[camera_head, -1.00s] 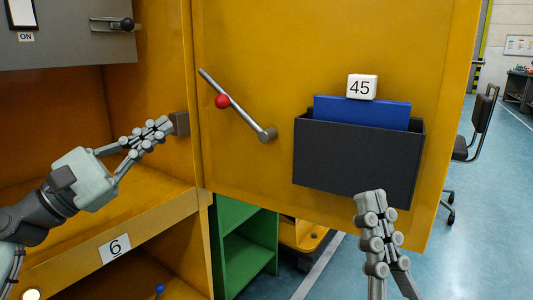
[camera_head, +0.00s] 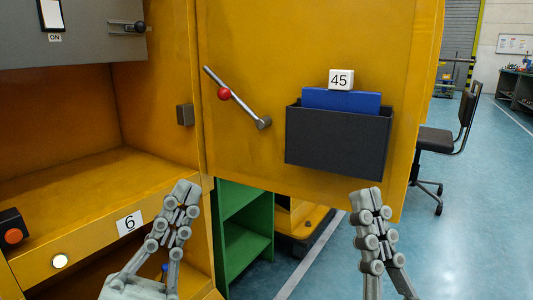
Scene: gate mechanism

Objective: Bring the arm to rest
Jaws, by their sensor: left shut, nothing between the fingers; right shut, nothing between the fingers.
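My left gripper (camera_head: 186,192) is shut and empty, in front of the cabinet's lower ledge, right of the "6" label. My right gripper (camera_head: 367,192) is shut and empty, below the dark bin on the open yellow door (camera_head: 255,60). Both grippers point up and touch nothing that I can see. A metal lever (camera_head: 239,99) with a red ball (camera_head: 224,94) slants across the door, upper left to lower right. A small dark block (camera_head: 185,115) is on the cabinet's side wall near the door edge.
A grey panel (camera_head: 90,30) with a black-knobbed latch is at upper left. A green shelf (camera_head: 245,245) stands below the door. A chair (camera_head: 440,140) and open floor are at right.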

